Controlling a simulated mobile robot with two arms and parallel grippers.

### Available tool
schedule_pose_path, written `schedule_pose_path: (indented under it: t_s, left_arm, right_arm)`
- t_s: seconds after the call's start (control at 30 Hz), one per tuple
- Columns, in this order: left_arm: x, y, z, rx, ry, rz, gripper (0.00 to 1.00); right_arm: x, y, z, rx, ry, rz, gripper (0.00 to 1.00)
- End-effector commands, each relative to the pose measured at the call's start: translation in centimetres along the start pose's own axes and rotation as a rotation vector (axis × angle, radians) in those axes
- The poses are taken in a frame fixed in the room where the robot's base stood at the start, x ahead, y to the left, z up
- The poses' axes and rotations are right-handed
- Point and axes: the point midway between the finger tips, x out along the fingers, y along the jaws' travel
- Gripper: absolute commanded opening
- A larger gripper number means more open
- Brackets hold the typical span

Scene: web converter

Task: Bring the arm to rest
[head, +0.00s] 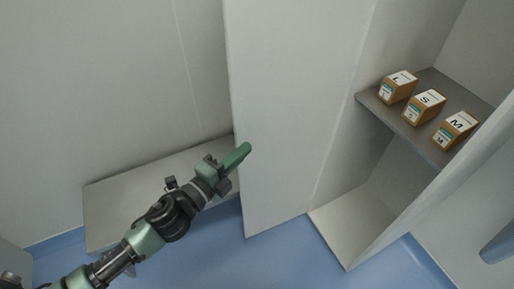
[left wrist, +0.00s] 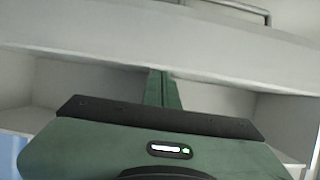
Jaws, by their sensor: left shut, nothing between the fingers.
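My left arm comes in from the lower left in the head view, and its left gripper (head: 238,157) is shut and empty. The gripper points up and right, in front of the left edge of an open white cabinet door (head: 290,110). I cannot tell whether it touches the door. In the left wrist view the two green fingers (left wrist: 163,90) lie together, with pale panels beyond them. My right gripper does not show.
A white cabinet (head: 355,225) stands open at the right. Its grey shelf (head: 413,124) bears boxes marked L (head: 398,86), S (head: 425,107) and M (head: 455,130). A low pale ledge (head: 120,205) runs along the wall at the left. Blue floor (head: 285,262) shows below.

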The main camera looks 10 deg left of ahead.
Motion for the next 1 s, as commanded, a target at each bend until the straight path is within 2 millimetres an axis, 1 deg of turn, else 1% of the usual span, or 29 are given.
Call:
schedule_pose_path:
  t_s: [0.03,0.1,0.2,0.3,0.43,0.5,0.57,0.67,0.7,0.77,0.8,0.87,0.9,0.97,1.0]
  left_arm:
    - [-0.9,0.3,0.2,0.002,0.001,0.003,0.0]
    - [-1.7,0.3,0.7,0.0,-0.001,0.003,0.0]
    - [-2.4,0.1,0.9,-0.001,0.0,0.001,0.0]
    - [-2.7,0.1,1.0,-0.001,0.001,0.001,0.0]
    - [-2.8,0.1,1.1,-0.003,-0.001,0.002,0.0]
    - [-2.7,0.9,1.6,-0.019,-0.013,0.015,0.0]
    - [-2.6,2.5,2.4,-0.05,-0.038,0.041,0.0]
    - [-2.8,7.3,4.8,-0.148,-0.113,0.117,0.0]
    - [-3.1,9.9,5.8,-0.203,-0.153,0.156,0.0]
    - [-4.0,14.2,7.4,-0.291,-0.22,0.219,0.0]
    - [-4.8,17.1,8.3,-0.352,-0.267,0.26,0.0]
    - [-6.2,21.4,9.3,-0.444,-0.338,0.319,0.0]
    - [-7.3,24.2,9.7,-0.504,-0.385,0.358,0.0]
    - [-9.3,28.4,10.1,-0.594,-0.459,0.414,0.0]
    - [-10.8,31.1,10.1,-0.654,-0.51,0.451,0.0]
  right_arm:
    - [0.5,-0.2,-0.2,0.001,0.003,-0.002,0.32]
    - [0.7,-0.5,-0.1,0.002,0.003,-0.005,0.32]
    - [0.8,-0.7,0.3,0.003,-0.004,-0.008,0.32]
    - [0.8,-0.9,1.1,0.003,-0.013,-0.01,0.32]
    - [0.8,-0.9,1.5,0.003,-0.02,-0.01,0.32]
    - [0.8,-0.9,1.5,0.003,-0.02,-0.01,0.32]
    - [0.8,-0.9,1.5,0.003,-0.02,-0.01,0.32]
    - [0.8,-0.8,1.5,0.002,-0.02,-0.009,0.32]
    - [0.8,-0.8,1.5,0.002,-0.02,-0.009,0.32]
    - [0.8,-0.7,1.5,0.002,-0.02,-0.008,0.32]
    - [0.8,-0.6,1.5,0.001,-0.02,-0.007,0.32]
    - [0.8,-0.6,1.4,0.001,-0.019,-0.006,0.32]
    - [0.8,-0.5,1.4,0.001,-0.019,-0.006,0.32]
    - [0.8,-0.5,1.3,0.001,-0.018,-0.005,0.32]
    - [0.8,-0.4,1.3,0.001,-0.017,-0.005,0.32]
